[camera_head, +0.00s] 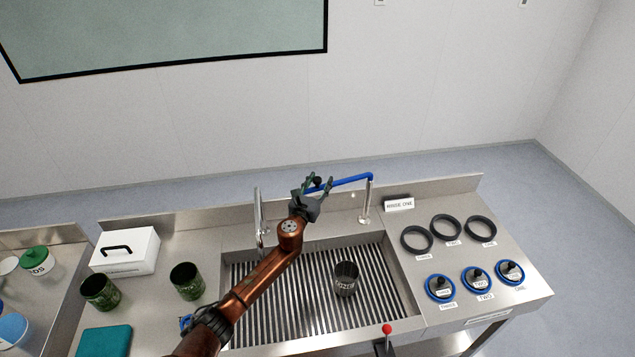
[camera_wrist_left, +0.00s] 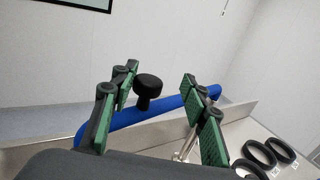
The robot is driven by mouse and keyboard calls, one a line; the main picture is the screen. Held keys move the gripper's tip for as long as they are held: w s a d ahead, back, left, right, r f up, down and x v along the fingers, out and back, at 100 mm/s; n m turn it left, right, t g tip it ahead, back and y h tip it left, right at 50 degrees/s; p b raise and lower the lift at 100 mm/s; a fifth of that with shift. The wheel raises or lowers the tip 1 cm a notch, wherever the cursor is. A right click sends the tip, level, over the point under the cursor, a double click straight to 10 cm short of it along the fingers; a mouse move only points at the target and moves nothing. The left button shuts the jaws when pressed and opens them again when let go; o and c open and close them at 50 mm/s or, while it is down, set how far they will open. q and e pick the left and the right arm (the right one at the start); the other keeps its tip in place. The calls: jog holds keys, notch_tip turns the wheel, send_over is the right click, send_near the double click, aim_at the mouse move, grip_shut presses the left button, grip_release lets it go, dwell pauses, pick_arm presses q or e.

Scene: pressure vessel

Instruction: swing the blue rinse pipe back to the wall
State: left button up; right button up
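The blue rinse pipe (camera_head: 348,181) runs roughly level from the top of a steel post at the back right of the sink, leftward over the sink's back edge. A black knob (camera_head: 317,181) stands up near its left end. My left gripper (camera_head: 319,186) is open at that end. In the left wrist view the open green-padded fingers (camera_wrist_left: 158,80) stand on either side of the black knob (camera_wrist_left: 148,88), with gaps on both sides. The blue pipe (camera_wrist_left: 150,112) crosses behind the fingers there. My right gripper is not in view.
A steel tap (camera_head: 259,215) stands left of the pipe. The sink (camera_head: 300,325) holds a dark cup (camera_head: 346,279). Black rings (camera_head: 417,239) and blue-rimmed knobbed parts (camera_head: 440,287) lie on the right counter. A red-knobbed lever (camera_head: 387,329) is at the front. The wall (camera_head: 420,90) is behind.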

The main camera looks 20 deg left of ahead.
pick_arm(q)
jog(key=shift+o, duration=0.5)
jog(key=shift+d, duration=0.1)
jog(key=shift+a, duration=0.2)
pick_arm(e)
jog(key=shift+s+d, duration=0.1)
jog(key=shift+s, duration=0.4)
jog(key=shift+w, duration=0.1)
pick_arm(q)
jog(key=shift+s+a, duration=0.1)
jog(key=shift+s, duration=0.1)
jog(key=s, duration=1.1)
jog(key=shift+s+d, duration=0.3)
jog(key=shift+d, duration=0.1)
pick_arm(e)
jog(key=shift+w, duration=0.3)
